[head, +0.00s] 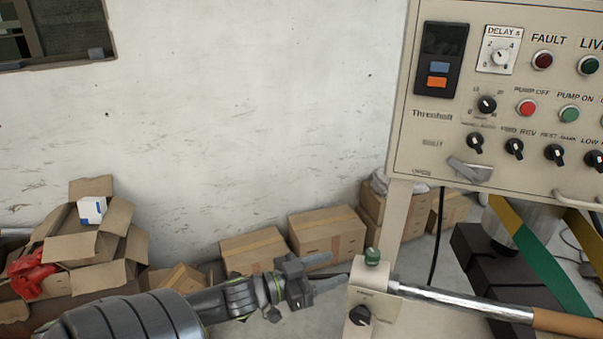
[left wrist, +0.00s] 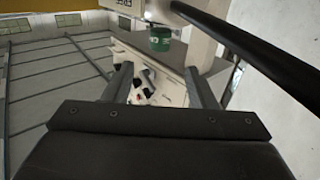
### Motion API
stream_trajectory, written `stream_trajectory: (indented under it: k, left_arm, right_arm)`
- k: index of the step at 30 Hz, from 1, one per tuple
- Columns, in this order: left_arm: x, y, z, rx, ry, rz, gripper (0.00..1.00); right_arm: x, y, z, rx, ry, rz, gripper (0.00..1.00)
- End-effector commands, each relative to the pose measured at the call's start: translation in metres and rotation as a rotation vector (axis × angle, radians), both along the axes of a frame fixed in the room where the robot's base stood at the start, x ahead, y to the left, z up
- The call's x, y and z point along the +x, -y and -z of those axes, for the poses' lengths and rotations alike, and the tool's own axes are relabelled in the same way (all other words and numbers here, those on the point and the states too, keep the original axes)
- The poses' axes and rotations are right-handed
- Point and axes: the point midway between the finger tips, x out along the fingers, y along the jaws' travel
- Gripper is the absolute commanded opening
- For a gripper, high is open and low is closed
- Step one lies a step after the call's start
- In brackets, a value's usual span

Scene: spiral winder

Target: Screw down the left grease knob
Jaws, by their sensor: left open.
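The left grease knob (head: 372,256) is a small dark green cap. It stands upright on top of the beige bearing block (head: 368,276) at the left end of the shiny shaft. My left gripper (head: 338,268) is open and empty, just left of the knob, with its fingers pointing towards it. In the left wrist view, the green knob (left wrist: 160,38) shows beyond the two spread fingertips (left wrist: 158,74), apart from them. My right gripper is not in view.
The control panel (head: 510,90) with knobs and buttons stands at the upper right. The metal shaft (head: 460,299) runs right from the block. Cardboard boxes (head: 328,233) line the wall. An open box (head: 85,245) and a red item (head: 30,272) sit at the left.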

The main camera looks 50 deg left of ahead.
Motion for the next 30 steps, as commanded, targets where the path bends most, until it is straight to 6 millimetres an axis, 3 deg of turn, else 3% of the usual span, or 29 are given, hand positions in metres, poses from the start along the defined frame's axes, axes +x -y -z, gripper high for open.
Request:
stream_trajectory:
  k: [1, 15, 30]
  left_arm:
    - [-0.005, -0.001, -0.003, -0.001, -0.004, 0.000, 0.51]
    - [-0.050, -0.016, 0.000, 0.001, -0.003, 0.002, 0.51]
    - [-0.056, -0.017, 0.001, 0.002, -0.004, -0.003, 0.51]
  right_arm:
    - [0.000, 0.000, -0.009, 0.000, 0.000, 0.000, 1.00]
    - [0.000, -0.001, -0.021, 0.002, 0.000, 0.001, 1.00]
    - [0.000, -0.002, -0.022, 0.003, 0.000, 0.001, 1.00]
